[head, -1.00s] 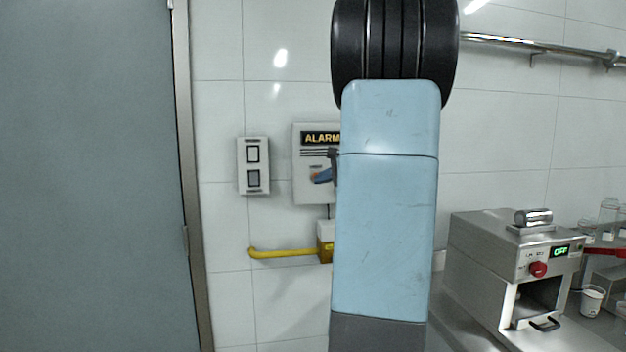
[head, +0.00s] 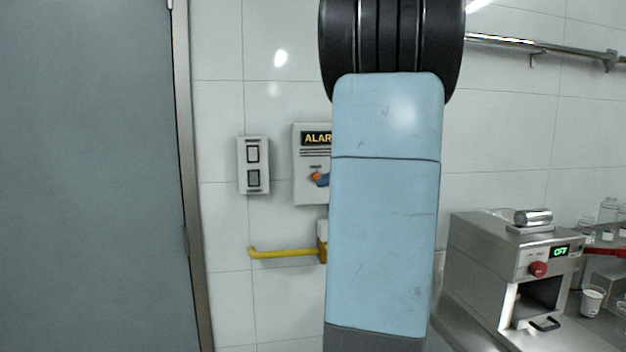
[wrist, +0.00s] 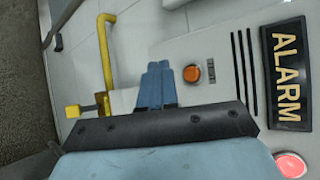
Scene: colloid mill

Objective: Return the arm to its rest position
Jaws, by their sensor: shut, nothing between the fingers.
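My gripper (wrist: 156,84) shows in the wrist view, its two blue fingers shut together with nothing between them. The fingers point toward the grey alarm box (wrist: 222,50), near its orange round part (wrist: 191,73). I cannot tell whether they touch it. In the head view, my blue arm stands upright in the middle and hides the right part of the alarm box (head: 310,190). A small blue bit of my gripper shows beside the orange part at the arm's left edge. Most of the gripper is hidden there.
A yellow pipe (head: 285,253) runs along the wall below the alarm box. A two-switch panel (head: 253,166) is left of it. A grey door (head: 90,180) fills the far left. A steel machine (head: 490,260) reading OFF and a paper cup (head: 592,300) stand on the right.

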